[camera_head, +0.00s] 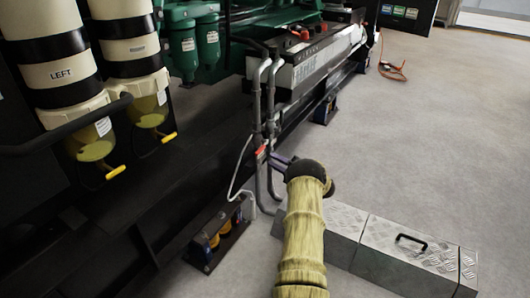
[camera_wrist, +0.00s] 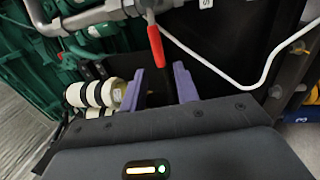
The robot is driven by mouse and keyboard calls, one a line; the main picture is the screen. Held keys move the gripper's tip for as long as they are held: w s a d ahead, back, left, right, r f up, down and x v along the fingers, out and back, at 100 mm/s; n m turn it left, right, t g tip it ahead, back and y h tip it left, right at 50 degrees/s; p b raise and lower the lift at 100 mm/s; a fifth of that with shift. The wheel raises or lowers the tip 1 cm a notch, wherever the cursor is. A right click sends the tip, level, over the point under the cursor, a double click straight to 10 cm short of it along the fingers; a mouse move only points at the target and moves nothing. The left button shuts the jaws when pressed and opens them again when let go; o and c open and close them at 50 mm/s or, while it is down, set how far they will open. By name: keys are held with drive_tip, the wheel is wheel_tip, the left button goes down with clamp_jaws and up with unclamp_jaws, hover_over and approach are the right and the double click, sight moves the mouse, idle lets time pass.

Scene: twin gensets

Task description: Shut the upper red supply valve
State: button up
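A red lever handle (camera_wrist: 155,46) hangs from a fitting on a grey metal pipe (camera_wrist: 98,15) in the wrist view. In the head view a small red part (camera_head: 260,153) shows on the grey pipes, just left of my gripper (camera_head: 281,160). My gripper's two purple fingers also show in the wrist view (camera_wrist: 160,72); they are apart. The red handle's free end shows between the fingertips in the picture; I cannot tell whether it lies between them in depth. No contact is visible. Only one red lever shows clearly, and I cannot tell from its surroundings whether it is the upper one.
A white hose (camera_wrist: 232,85) curves to the right of the fingers. Cream-and-black filter cylinders (camera_head: 48,50) with yellow handles stand at left. A metal checker-plate box (camera_head: 385,262) lies at lower right, beside my arm. Open floor (camera_head: 440,120) is at right.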

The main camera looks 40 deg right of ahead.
drive_tip(key=p+v, duration=0.2)
drive_tip(key=v, duration=0.7)
drive_tip(key=shift+s+f+p, duration=0.15)
drive_tip(key=shift+s+p, duration=0.05)
drive_tip(key=shift+p, duration=0.15)
drive_tip(key=shift+d, duration=0.15)
